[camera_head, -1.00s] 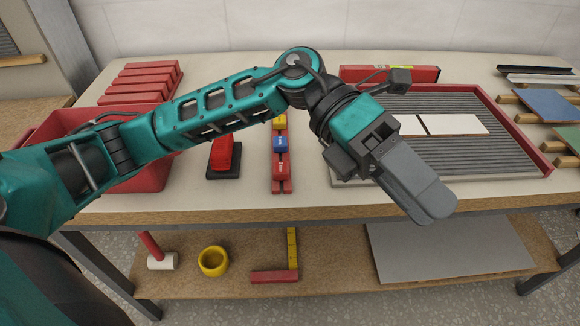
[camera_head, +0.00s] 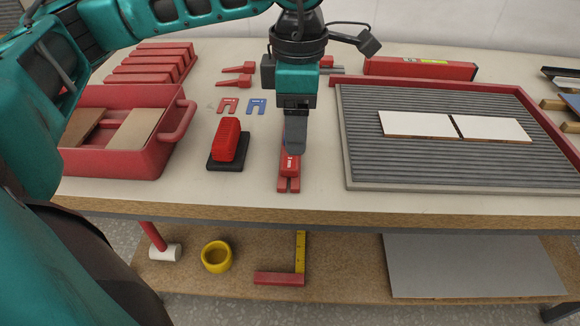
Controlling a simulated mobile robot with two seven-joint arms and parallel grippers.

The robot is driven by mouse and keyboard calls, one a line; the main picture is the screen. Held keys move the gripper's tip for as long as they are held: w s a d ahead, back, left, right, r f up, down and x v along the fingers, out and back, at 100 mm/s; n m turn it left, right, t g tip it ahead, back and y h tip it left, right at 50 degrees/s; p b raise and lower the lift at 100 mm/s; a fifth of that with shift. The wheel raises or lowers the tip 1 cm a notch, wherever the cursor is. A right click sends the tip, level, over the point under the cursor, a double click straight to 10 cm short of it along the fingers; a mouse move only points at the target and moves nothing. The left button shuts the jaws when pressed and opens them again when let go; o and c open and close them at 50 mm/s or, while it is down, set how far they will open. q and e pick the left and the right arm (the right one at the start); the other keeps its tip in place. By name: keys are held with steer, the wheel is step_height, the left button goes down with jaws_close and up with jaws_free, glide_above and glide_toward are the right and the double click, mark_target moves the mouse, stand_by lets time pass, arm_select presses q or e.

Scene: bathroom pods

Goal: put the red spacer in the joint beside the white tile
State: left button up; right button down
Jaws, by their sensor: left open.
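The red spacer (camera_head: 290,164), a small block with white marking, sits on a red rack (camera_head: 289,184) at the middle of the bench. My left gripper (camera_head: 295,150) points down over the rack, its fingertip at the far end of the red spacer in the picture. It is open; its fingers line up in this view, so I cannot tell whether they straddle or touch anything. It hides the far part of the rack. Two white tiles (camera_head: 418,124) and (camera_head: 492,129) lie on the ribbed grey board (camera_head: 400,165), with a narrow dark joint between them. My right gripper is out of view.
A red bin (camera_head: 120,171) with tile pieces stands left. A red block on a black base (camera_head: 228,143), red and blue U-shaped pieces (camera_head: 257,106) and red wedges lie nearby. A red box (camera_head: 420,68) lies behind the board. Bare bench separates rack and board.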

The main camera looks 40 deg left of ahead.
mark_target(294, 163)
arm_select(q)
steer(key=f, duration=0.4)
steer(key=f+b, duration=0.1)
steer(key=f, duration=0.2)
steer(key=shift+s, duration=0.3)
steer(key=shift+c, duration=0.5)
steer(key=c, duration=1)
